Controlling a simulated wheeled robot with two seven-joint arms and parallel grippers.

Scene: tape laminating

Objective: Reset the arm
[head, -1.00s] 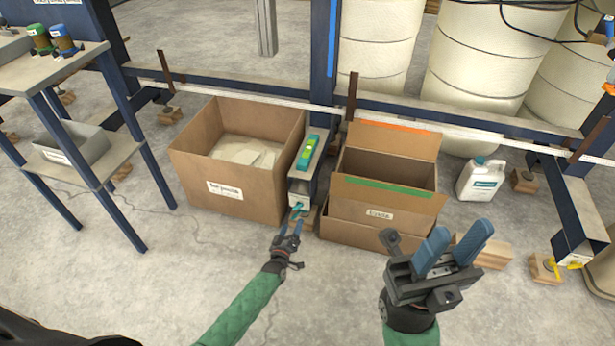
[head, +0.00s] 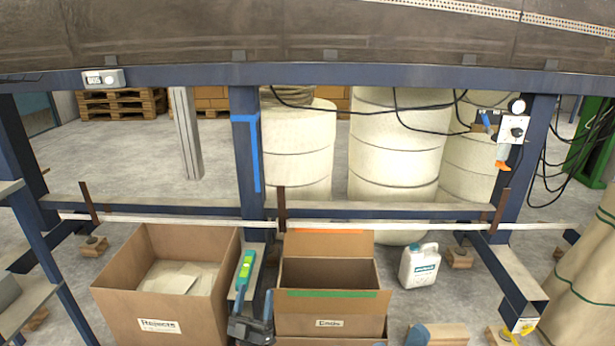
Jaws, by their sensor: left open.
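My left gripper (head: 254,318) is at the bottom of the head view, between the two cardboard boxes. Its dark jaws are open. It is just below a green and teal handheld tool (head: 244,271) that sits on the narrow frame foot; I cannot tell whether they touch.
A box labelled Rejects (head: 160,328) holding pale sheets stands left. An open box labelled Ends (head: 330,323) stands right of my left gripper. A white jug (head: 418,267) and blue frame posts (head: 247,150) stand behind. A wide dark machine bed (head: 300,40) spans the top.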

